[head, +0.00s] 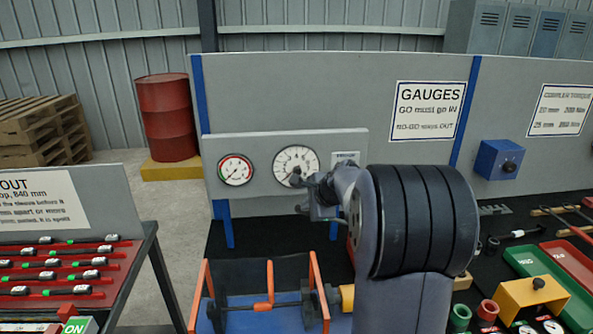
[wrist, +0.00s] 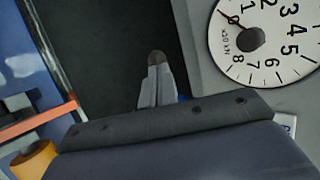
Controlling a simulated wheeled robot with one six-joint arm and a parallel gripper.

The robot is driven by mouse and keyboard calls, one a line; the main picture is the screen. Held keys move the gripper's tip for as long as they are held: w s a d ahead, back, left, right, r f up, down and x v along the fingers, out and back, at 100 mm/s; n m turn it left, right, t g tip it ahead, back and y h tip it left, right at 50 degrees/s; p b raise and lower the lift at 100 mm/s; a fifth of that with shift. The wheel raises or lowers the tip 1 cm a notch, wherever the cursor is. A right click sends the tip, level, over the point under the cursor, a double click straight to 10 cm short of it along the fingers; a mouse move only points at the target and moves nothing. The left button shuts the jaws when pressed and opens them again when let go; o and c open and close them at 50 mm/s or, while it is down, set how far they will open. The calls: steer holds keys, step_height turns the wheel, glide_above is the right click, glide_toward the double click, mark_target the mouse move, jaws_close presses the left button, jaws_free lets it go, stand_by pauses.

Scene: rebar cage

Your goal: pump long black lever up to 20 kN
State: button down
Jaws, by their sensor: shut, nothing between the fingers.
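My gripper (head: 312,197) is shut and empty in front of the gauge panel (head: 335,140), just below the larger white dial (head: 294,160). In the wrist view, its closed fingertips (wrist: 157,58) point over a dark surface, left of the same dial (wrist: 265,45). I cannot make out the long black lever in either view; my arm hides part of the bench.
A blue tray with orange-ended frames (head: 270,310) stands below the panel. A red rack of tools (head: 60,265) is at left. A yellow block (head: 538,292), a green tray (head: 535,262) and a blue box with a knob (head: 500,160) are at right.

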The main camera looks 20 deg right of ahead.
steer(key=shift+a+f, duration=0.1)
steer(key=shift+f, duration=0.15)
steer(key=shift+w+a+f+b, duration=0.1)
steer(key=shift+a+f+b, duration=0.15)
steer(key=shift+f+b, duration=0.25)
steer(key=shift+f, duration=0.1)
steer(key=shift+a+f+b, duration=0.25)
steer(key=shift+f+b, duration=0.15)
steer(key=shift+f, duration=0.35)
steer(key=shift+w+a+f+b, duration=0.1)
steer(key=shift+a+f+b, duration=0.05)
steer(key=shift+f+b, duration=0.4)
steer(key=shift+a+f+b, duration=0.15)
steer(key=shift+f+b, duration=0.3)
steer(key=shift+f, duration=0.2)
